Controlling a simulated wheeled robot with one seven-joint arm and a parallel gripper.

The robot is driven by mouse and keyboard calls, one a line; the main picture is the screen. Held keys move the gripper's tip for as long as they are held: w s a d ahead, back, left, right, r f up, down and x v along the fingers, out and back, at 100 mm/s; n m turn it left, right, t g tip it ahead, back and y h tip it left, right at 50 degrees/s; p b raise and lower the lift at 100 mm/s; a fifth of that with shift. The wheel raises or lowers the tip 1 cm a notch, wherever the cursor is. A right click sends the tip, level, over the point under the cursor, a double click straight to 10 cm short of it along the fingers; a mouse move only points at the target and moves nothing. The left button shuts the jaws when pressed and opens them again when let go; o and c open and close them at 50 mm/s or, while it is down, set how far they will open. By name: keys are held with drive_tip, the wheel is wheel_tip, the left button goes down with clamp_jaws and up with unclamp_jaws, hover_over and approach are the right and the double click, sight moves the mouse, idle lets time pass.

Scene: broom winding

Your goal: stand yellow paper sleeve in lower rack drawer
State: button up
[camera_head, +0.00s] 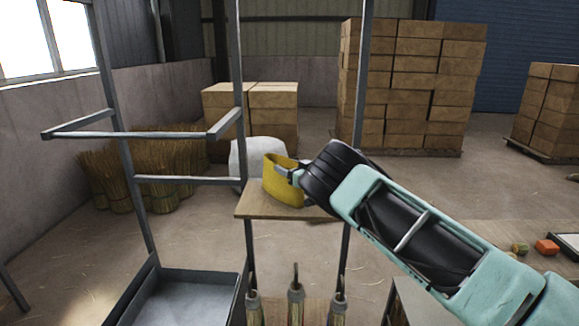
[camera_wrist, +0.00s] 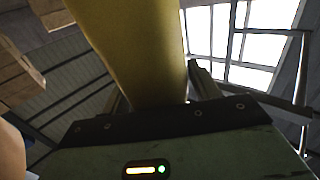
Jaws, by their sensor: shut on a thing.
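The yellow paper sleeve (camera_head: 278,187) is in the middle of the head view, roughly upright with its open rim up. My gripper (camera_head: 286,172) is shut on its upper right edge. In the wrist view the sleeve (camera_wrist: 140,50) fills the centre between the fingers. The sleeve is over or on a small wooden board (camera_head: 255,208); I cannot tell whether it touches. The grey metal rack (camera_head: 127,150) stands at left, with a shallow open drawer (camera_head: 190,295) low down. The drawer looks empty in the part that shows; its front is cut off by the frame.
Several upright brooms or handles (camera_head: 296,290) stand below the board. Straw bundles (camera_head: 165,165), a white sack (camera_head: 255,155) and stacked boxes (camera_head: 410,90) are behind. Small blocks (camera_head: 546,246) lie at right.

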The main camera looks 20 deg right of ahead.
drive_tip(key=shift+f, duration=0.25)
drive_tip(key=o, duration=0.9)
drive_tip(key=shift+f, duration=0.1)
